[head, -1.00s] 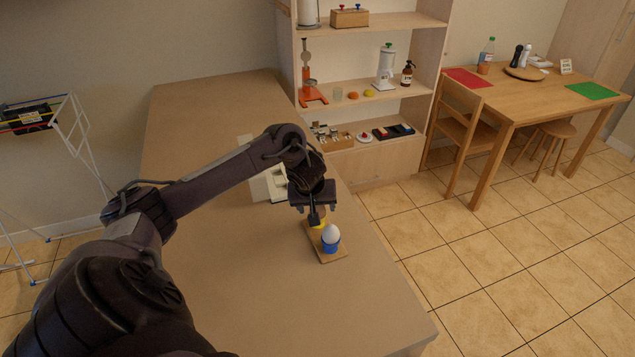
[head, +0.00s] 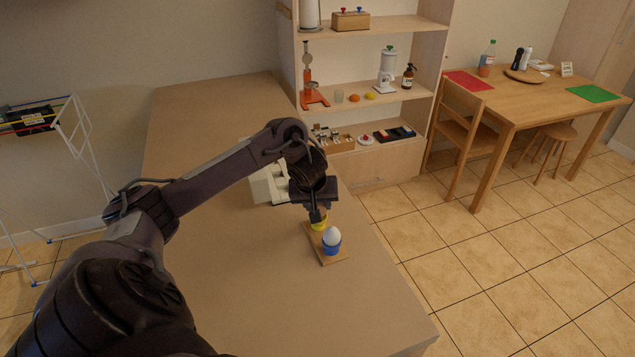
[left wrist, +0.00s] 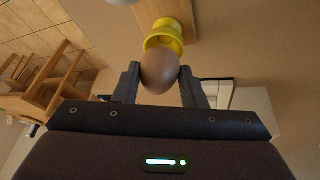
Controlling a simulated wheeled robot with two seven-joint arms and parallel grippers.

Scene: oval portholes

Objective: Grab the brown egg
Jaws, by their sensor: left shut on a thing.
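The brown egg (left wrist: 160,72) sits between the two fingertips of my left gripper (left wrist: 158,82) in the left wrist view, and the fingers are shut on it. It is at the mouth of a yellow egg cup (left wrist: 165,30); I cannot tell whether it still touches the cup. In the head view my left gripper (head: 317,214) is right above the yellow cup (head: 319,225), and the egg is hidden there. A white egg (head: 331,236) stands in a blue cup (head: 332,247) beside it. Both cups stand on a small wooden board (head: 337,258). My right gripper is not in view.
The board lies on a long brown counter (head: 230,290) near its right edge. A pale appliance (head: 264,186) stands just behind my left gripper. The counter's front part is clear. A shelf unit (head: 385,98) stands at the back, with a dining table beyond.

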